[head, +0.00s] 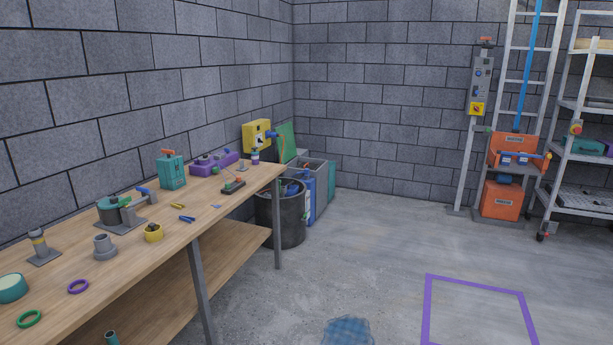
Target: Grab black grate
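Neither of my grippers is in view.
A long wooden workbench (140,262) with tools and parts runs along the left wall. A black bin (281,217) stands at its far end. Orange boxes (501,200) stand beside the rack. A purple floor outline (427,310) and a blue patch (348,332) mark otherwise open floor.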

